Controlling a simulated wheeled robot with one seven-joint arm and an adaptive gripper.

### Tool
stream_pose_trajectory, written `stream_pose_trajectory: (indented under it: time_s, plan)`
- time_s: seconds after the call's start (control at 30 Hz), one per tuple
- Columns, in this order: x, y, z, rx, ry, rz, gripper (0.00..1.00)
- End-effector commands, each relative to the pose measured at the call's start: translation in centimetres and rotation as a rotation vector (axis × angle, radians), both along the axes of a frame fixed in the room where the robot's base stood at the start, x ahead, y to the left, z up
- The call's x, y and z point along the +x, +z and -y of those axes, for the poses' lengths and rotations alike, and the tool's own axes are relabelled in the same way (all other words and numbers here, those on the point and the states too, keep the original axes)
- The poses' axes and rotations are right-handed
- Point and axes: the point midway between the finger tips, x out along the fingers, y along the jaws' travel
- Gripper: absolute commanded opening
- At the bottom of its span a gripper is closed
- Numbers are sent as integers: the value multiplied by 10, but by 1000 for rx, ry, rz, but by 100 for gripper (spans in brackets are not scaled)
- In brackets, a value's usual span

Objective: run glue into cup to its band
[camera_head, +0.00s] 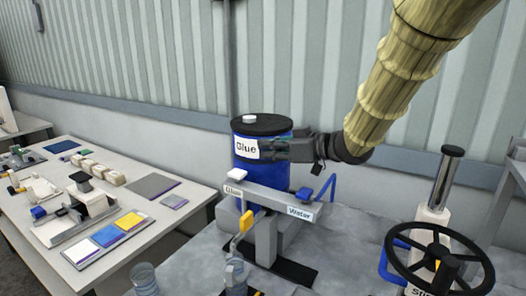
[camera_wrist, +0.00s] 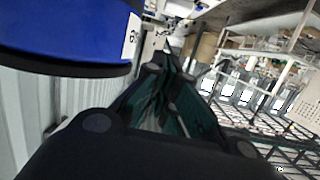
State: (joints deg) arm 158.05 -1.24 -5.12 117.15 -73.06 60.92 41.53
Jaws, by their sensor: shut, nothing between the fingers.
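The blue glue drum (camera_head: 262,165) with a black lid and a "Glue" label stands at the middle of the head view; its lower part also fills the upper left of the wrist view (camera_wrist: 65,30). A clear cup (camera_head: 236,272) stands below a yellow spout (camera_head: 245,221) on the grey dispenser stand; its fill level and band are too small to tell. A white "Glue" button (camera_head: 238,187) and a blue "Water" part (camera_head: 304,194) sit on the dispenser bar. My gripper (camera_head: 268,150) is shut and empty, beside the drum's label; its fingers show in the wrist view (camera_wrist: 172,75).
A black handwheel (camera_head: 438,262) and an upright metal cylinder (camera_head: 444,178) stand at the right. Another clear cup (camera_head: 146,278) stands at lower left. A white table (camera_head: 150,215) with colored pads and blocks is at left. A corrugated wall is behind.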

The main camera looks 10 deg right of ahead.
Motion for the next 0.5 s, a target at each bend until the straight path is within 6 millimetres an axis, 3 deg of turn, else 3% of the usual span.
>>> stream_pose_trajectory:
  time_s: [0.5]
  plan:
    - [49, -19, -69, 0, 4, -1, 0]
